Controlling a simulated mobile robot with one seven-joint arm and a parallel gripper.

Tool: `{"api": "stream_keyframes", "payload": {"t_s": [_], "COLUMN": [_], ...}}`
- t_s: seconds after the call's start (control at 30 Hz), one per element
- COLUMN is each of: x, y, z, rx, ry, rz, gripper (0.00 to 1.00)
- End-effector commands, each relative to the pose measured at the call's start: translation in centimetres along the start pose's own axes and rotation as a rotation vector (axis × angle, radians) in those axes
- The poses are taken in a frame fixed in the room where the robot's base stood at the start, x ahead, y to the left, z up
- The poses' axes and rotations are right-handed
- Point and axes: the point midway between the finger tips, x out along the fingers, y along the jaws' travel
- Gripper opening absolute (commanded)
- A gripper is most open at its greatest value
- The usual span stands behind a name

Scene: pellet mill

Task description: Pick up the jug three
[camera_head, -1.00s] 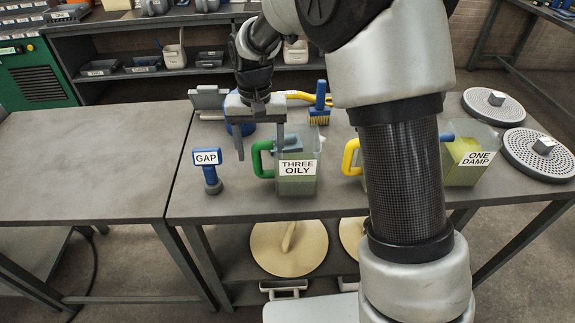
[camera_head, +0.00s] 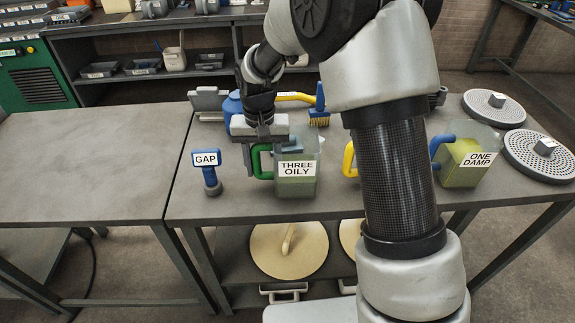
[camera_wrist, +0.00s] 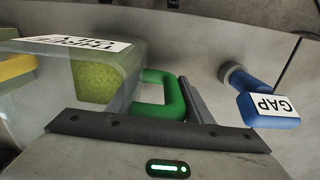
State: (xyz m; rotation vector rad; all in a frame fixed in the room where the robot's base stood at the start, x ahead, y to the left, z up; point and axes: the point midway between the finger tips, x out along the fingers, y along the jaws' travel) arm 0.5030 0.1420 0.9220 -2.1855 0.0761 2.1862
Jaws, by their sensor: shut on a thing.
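Jug three (camera_head: 297,185), a clear jug with a green handle and a "THREE OILY" label, stands upright on the table, with yellowish-green contents low inside. My gripper (camera_head: 262,155) is over its handle side, pointing down. In the wrist view, the green handle (camera_wrist: 160,95) lies between the two fingers of my gripper (camera_wrist: 160,85), which is shut on the jug. The jug's body (camera_wrist: 97,75) is to the left of the handle there. The exact finger contact is partly hidden.
The blue GAP-labelled thing (camera_head: 208,174) stands close left of jug three. A jug labelled "ONE DAMP" (camera_head: 470,163) is at the right, and a yellow handle (camera_head: 349,159) shows beside my arm. A brush (camera_head: 319,108) lies behind. The left table (camera_head: 90,165) is bare.

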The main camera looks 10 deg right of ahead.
Motion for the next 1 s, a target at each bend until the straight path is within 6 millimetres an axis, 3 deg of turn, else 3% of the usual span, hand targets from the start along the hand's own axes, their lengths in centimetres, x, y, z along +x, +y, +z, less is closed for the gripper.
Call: {"api": "stream_keyframes", "payload": {"t_s": [0.37,0.73,1.0], "x": [-1.1,-7.8,-10.1], "y": [-0.1,-0.1,-0.1], "z": [-0.1,-0.1,-0.1], "rx": [-0.001,-0.001,-0.001], "ry": [0.004,0.006,0.003], "rz": [-0.001,-0.002,-0.001], "gripper": [0.03,0.03,0.03]}}
